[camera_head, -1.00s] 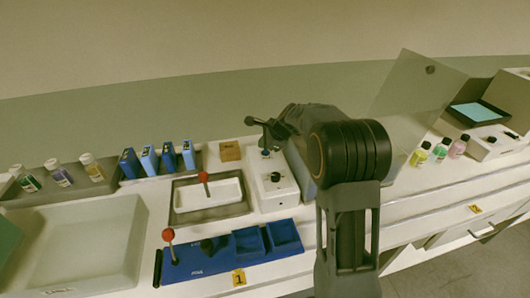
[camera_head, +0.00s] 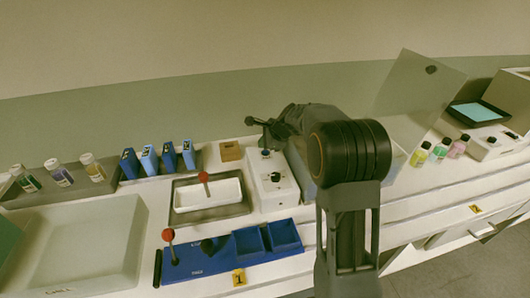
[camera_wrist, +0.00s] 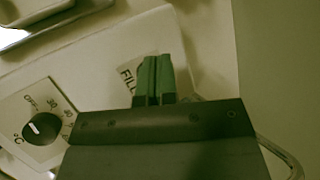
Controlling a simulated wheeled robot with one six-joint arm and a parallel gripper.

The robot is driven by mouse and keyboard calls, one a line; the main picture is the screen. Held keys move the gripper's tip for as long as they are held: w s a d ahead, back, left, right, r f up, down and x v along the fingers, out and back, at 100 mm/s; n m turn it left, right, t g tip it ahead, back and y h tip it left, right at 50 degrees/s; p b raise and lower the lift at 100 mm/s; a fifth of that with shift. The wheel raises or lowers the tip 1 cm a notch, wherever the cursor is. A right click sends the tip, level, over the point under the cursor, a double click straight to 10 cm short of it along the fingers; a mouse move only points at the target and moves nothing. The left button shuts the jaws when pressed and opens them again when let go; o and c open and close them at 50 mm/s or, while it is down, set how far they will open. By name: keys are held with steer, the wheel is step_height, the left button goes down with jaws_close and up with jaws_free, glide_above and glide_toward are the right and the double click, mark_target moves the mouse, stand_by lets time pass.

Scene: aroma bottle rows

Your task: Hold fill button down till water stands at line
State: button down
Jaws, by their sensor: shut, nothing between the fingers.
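A white control unit (camera_head: 263,193) stands left of my arm, with a black dial (camera_head: 276,177) on top. In the wrist view the dial (camera_wrist: 40,128) has OFF and number marks beside it. My gripper (camera_wrist: 152,80) is shut and empty, its green fingertips together over the FILL label (camera_wrist: 127,76). The fill button is hidden behind the fingers in the wrist view; I cannot tell whether it is pressed. In the head view a small blue spot (camera_head: 265,154) shows under the gripper. A grey-blue tank (camera_head: 301,172) beside the unit is mostly behind my arm; its water and line cannot be seen.
A white tray with a red-knobbed handle (camera_head: 204,178) and a blue holder (camera_head: 215,262) are left of the unit. Blue cartons (camera_head: 150,160) and bottles stand at the back left. A tilted clear panel (camera_head: 412,95) and coloured bottles (camera_head: 440,151) are at the right.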

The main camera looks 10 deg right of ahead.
mark_target(264, 152)
steer(key=shift+f, duration=0.2)
steer(key=shift+f, duration=0.25)
steer(key=shift+f+b, duration=0.4)
steer(key=shift+b, duration=0.05)
stand_by(1.4)
steer(key=shift+r, duration=0.1)
steer(key=shift+r+p, duration=0.75)
step_height(264, 152, up, 5)
steer(key=p, duration=0.4)
steer(key=shift+p, duration=0.3)
stand_by(0.3)
